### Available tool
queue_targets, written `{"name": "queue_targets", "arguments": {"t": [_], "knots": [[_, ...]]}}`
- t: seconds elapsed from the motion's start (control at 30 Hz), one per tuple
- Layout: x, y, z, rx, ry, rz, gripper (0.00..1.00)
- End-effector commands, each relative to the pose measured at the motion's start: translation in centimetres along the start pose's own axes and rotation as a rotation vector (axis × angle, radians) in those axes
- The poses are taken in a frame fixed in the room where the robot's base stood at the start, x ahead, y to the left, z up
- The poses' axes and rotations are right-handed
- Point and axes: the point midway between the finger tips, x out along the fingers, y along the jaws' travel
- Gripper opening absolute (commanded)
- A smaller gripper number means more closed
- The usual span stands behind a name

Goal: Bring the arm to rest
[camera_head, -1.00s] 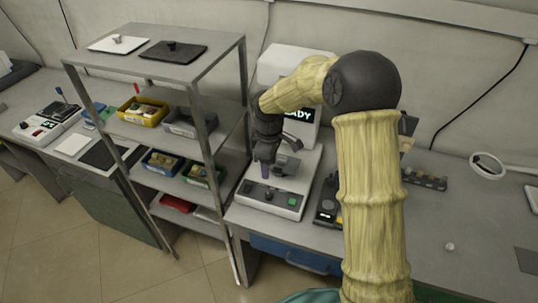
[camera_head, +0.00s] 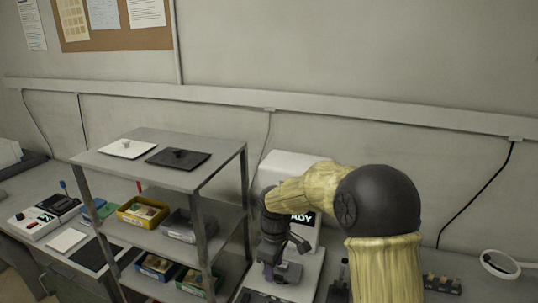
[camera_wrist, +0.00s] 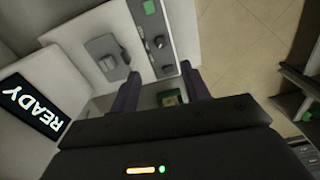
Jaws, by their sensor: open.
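My arm reaches from the lower right over the bench, with its elbow bent high. My gripper (camera_head: 269,272) hangs down in front of the white machine (camera_head: 309,259) with the READY screen. In the wrist view my gripper (camera_wrist: 160,92) shows two dark fingers spread apart, with nothing between them. The machine's grey fixture (camera_wrist: 105,58) lies just beyond one finger, and its READY screen (camera_wrist: 30,107) is at the left. I cannot tell whether the fingers touch anything.
A metal rack (camera_head: 196,182) stands left of my arm, with bins including a yellow bin (camera_head: 142,213). A white lid (camera_head: 127,148) and a black lid (camera_head: 178,158) lie on its top. A ring magnifier (camera_head: 500,264) is at the right. A pinboard (camera_head: 116,38) hangs on the wall.

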Motion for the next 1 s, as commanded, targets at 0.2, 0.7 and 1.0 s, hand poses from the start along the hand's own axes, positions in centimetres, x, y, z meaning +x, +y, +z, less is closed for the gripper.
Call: {"name": "queue_targets", "arguments": {"t": [0.2,0.7,1.0], "knots": [[-0.7,-2.5,6.5,0.319,0.029,0.049,0.47],[-0.5,-10.6,19.9,1.111,0.185,0.121,0.47],[-0.4,-10.9,20.3,1.143,0.192,0.121,0.47]]}}
